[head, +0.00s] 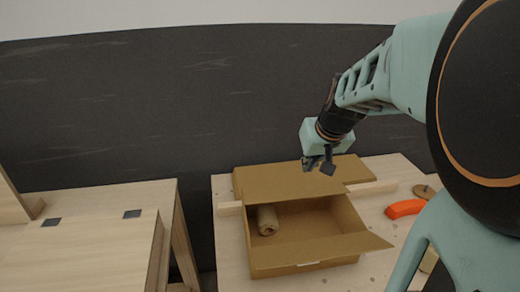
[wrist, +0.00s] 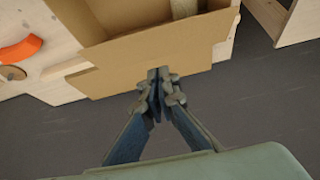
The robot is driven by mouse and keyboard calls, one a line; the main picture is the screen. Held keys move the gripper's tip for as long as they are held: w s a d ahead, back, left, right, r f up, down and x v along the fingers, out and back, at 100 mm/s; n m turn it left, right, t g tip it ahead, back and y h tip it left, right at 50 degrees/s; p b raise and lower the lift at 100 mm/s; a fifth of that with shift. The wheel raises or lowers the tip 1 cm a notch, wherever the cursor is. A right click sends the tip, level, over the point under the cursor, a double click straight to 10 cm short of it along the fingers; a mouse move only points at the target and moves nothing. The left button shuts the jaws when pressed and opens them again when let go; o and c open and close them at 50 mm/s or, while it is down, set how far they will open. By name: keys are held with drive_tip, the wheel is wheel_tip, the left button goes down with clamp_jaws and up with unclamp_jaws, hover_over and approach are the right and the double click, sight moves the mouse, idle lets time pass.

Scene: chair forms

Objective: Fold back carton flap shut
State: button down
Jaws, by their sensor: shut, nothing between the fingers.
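The open brown carton (head: 300,262) stands on the light wood table. Its back flap (head: 285,178) sticks out rearward from the back wall, and it also shows in the wrist view (wrist: 110,82). A front flap (head: 345,248) extends outward at the carton's right front. My gripper (head: 320,168) is shut and empty over the back flap's area in the head view. In the wrist view the fingertips (wrist: 160,75) overlap the flap near its outer edge; I cannot tell whether they touch it.
A beige roll (head: 267,221) lies inside the carton. A wooden bar (head: 372,188) runs along behind it. An orange curved object (head: 404,208) and a round wooden disc (head: 424,191) lie to the right. Another wooden table (head: 90,240) stands left, across a gap. A dark wall is behind.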

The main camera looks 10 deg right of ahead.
hover_over(297, 195)
drive_tip(key=s, duration=0.2)
wheel_tip(297, 195, down, 8)
drive_tip(key=shift+w+f+b, duration=0.1)
drive_tip(key=shift+f+b, duration=0.05)
drive_tip(key=shift+b, duration=0.15)
wheel_tip(297, 195, down, 3)
drive_tip(key=shift+f+b, duration=0.15)
drive_tip(key=shift+b, duration=0.15)
drive_tip(key=shift+s+f, duration=0.25)
drive_tip(key=shift+f, duration=0.25)
drive_tip(key=f+b, duration=0.1)
drive_tip(key=b, duration=0.1)
drive_tip(key=s+f+b, duration=0.1)
drive_tip(key=f+b, duration=0.1)
drive_tip(key=b, duration=0.1)
drive_tip(key=shift+s+a+f, duration=0.1)
drive_tip(key=shift+s+f, duration=0.05)
drive_tip(key=shift+f, duration=0.05)
drive_tip(key=shift+r, duration=0.25)
